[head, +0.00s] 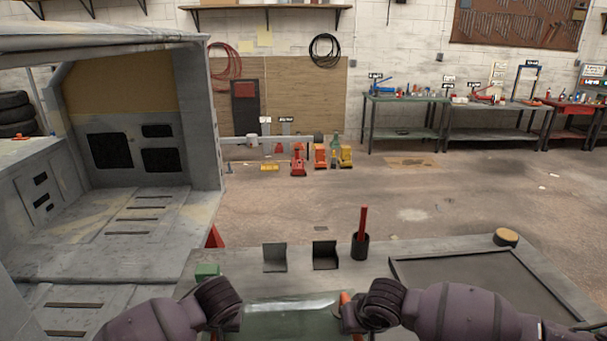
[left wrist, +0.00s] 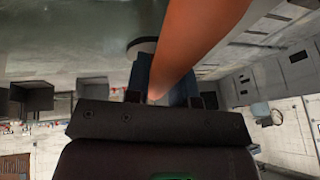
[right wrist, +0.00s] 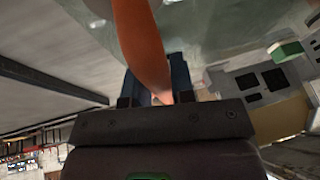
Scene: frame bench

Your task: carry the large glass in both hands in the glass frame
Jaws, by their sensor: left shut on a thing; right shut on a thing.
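The large glass (head: 290,318), a greenish clear pane, is between my two grippers at the bottom of the head view. It also fills the upper part of the left wrist view (left wrist: 75,35) and the right wrist view (right wrist: 215,25). My left gripper (head: 238,318) is shut at its left edge. My right gripper (head: 347,312) is shut at its right edge. An orange part shows at the fingers in both wrist views. A dark rectangular tray-like frame (head: 400,272) lies on the bench at right; I cannot tell if it is the glass frame. The pane's lower part is cut off.
On the bench (head: 440,248) stand a green block (head: 207,270), two dark angle brackets (head: 275,257) (head: 325,255), a black cup (head: 360,246) with a red rod, and a round tan piece (head: 506,237). A large grey cab-like structure (head: 205,120) stands at left. Open floor lies beyond.

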